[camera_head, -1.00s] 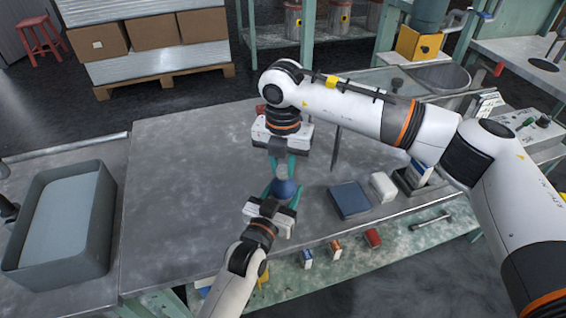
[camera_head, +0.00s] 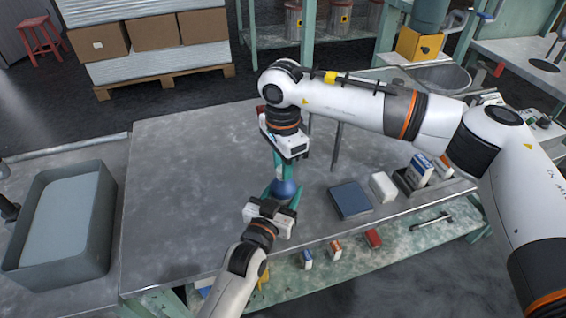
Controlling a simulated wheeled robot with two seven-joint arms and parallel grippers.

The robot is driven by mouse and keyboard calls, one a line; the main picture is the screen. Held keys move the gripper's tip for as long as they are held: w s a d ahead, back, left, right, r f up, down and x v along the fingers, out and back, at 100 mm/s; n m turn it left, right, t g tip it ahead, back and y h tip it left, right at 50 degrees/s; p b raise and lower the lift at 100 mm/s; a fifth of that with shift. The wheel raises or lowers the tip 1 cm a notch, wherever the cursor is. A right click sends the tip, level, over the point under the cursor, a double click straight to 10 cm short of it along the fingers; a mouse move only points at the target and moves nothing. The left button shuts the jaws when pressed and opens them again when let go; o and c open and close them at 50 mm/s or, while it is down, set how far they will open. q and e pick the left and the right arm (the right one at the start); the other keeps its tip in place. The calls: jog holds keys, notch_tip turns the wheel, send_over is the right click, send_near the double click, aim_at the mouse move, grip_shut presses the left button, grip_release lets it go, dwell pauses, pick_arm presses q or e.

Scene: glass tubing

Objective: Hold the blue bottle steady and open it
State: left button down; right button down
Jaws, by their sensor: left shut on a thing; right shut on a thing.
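My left gripper (camera_head: 281,194) comes from the near side and is shut around the blue body. My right gripper (camera_head: 281,170) comes down from above and is shut on the bottle's top. The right fingers and palm hide most of the cap, so I cannot tell whether it is loose from the neck.
A dark blue box (camera_head: 349,200) and a white box (camera_head: 383,187) lie right of the bottle. A holder with small cartons (camera_head: 420,170) stands farther right. A grey tub (camera_head: 62,220) is at the left. The table's left part is clear.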

jog(key=shift+n, duration=1.2)
jog(key=shift+r, duration=0.1)
jog(key=shift+r, duration=1.05)
jog(key=shift+r, duration=2)
pick_arm(q)
jog(key=shift+c, duration=2.4)
grip_release()
jog(key=shift+s, duration=0.1)
